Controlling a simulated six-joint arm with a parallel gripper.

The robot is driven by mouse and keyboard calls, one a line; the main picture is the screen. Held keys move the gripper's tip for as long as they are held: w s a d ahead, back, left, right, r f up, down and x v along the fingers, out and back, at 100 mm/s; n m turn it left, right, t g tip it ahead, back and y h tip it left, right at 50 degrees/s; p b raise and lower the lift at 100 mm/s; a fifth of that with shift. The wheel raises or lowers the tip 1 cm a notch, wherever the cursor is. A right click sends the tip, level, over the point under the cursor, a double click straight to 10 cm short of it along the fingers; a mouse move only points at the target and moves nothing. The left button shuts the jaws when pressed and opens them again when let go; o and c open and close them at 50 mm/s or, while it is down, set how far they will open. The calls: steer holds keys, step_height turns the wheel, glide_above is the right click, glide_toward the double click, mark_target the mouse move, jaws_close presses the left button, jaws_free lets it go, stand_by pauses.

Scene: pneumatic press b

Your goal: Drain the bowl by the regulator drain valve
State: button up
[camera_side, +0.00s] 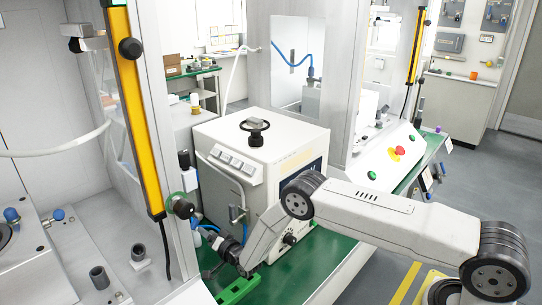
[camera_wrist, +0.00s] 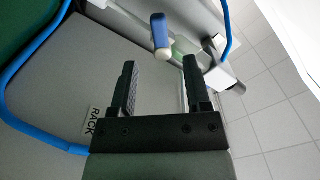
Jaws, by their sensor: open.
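My gripper (camera_wrist: 159,63) is open and empty, with its two black fingers pointing up in the wrist view. Past the fingertips, and between them in the picture, is a small blue lever-like part (camera_wrist: 160,30) with a pale end. It may be the drain valve, but I cannot tell for sure. A pale green part, perhaps the bowl, is just right of it, partly behind the right finger. In the side view my gripper (camera_side: 217,240) is low at the left front of the white cabinet (camera_side: 262,150). A regulator-like unit (camera_side: 188,181) stands at that cabinet's left, partly hidden by the post.
Blue tubes run at the left (camera_wrist: 32,50) and upper right of the wrist view. The yellow-edged post (camera_side: 135,100) stands left of my gripper.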

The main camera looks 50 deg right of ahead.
mark_target(197, 224)
steer(key=shift+w, duration=3.4)
jaws_close()
